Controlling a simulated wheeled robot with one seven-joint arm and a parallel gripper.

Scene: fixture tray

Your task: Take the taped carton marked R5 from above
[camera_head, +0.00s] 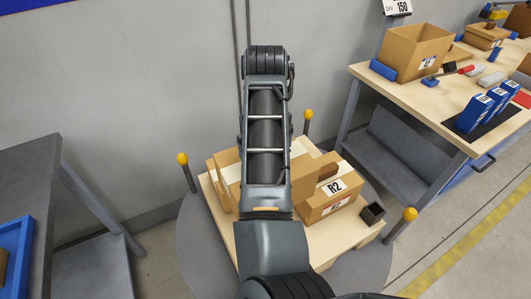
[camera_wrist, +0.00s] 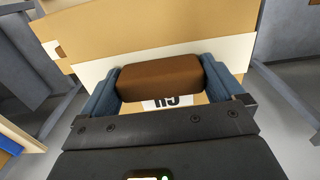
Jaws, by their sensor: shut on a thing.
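In the wrist view the taped carton marked R5 (camera_wrist: 196,98) lies below my gripper, its label partly hidden by the gripper body. A brown block (camera_wrist: 160,76) sits over the carton, between the two blue fingers of my gripper (camera_wrist: 163,85). The fingers are shut on this block from both sides. A pale tape strip (camera_wrist: 88,69) runs across cardboard beyond the block. In the head view my arm hides the gripper and the R5 label. I cannot tell whether the carton is lifted.
A carton marked R2 (camera_head: 318,207), with a brown block on it, stands right of my arm on a pale pallet (camera_head: 240,253). Yellow-topped posts (camera_head: 405,222) surround the pallet. A workbench (camera_head: 408,100) stands right, a grey table (camera_head: 30,170) left.

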